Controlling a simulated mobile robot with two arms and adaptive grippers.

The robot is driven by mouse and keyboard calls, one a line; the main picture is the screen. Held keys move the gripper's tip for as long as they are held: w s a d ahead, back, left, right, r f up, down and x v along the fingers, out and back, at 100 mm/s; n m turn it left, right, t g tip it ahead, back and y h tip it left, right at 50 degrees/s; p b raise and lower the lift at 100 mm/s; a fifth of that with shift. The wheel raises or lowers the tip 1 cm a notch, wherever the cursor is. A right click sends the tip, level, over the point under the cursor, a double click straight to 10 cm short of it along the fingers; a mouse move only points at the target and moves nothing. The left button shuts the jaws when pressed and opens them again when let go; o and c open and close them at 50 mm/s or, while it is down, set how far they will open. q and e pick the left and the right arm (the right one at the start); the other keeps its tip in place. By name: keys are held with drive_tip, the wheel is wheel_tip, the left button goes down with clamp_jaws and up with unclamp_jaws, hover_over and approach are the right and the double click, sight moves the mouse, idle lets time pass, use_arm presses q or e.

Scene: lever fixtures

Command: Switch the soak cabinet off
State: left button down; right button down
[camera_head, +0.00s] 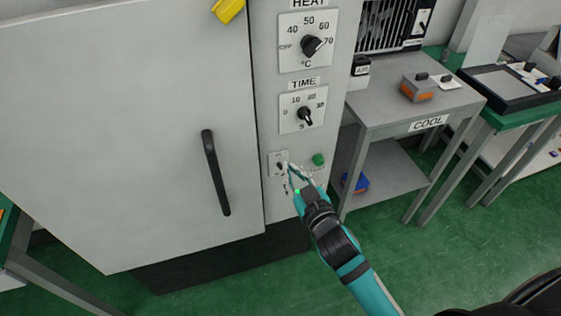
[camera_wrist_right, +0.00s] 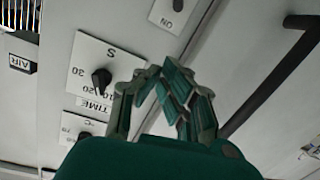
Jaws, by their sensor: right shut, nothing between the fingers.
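The soak cabinet (camera_head: 130,130) is a large grey cabinet with a black door handle (camera_head: 215,172). On its control panel, a small switch plate (camera_head: 272,158) with a dark toggle sits below the TIME dial. In the right wrist view, which is upside down, the switch plate (camera_wrist_right: 186,16) shows at the top edge with an ON label and part of a dark toggle. My right gripper (camera_head: 288,170) is shut and empty, its fingertips close to the plate and partly covering it. In the wrist view the gripper (camera_wrist_right: 165,72) appears apart from the toggle; contact cannot be told from the head view. My left gripper is not in view.
The HEAT dial (camera_head: 311,46) and TIME dial (camera_head: 305,115) are above the switch. A green button (camera_head: 319,159) is just right of it. A grey table (camera_head: 385,113) labelled COOL stands right of the cabinet. Green floor (camera_head: 450,255) is open at lower right.

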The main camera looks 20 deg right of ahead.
sight(274, 143)
drive_tip(key=w, duration=0.6)
drive_tip(key=w+a+f, duration=0.1)
drive_tip(key=w, duration=0.2)
drive_tip(key=shift+w+p, duration=0.35)
drive_tip(key=shift+w, duration=0.05)
drive_tip(key=f, duration=0.1)
drive_tip(key=s+f, duration=0.1)
drive_tip(key=f, duration=0.1)
drive_tip(key=shift+s+d, duration=0.3)
drive_tip(key=shift+d, duration=0.1)
drive_tip(key=shift+s+f, duration=0.1)
drive_tip(key=shift+f, duration=0.25)
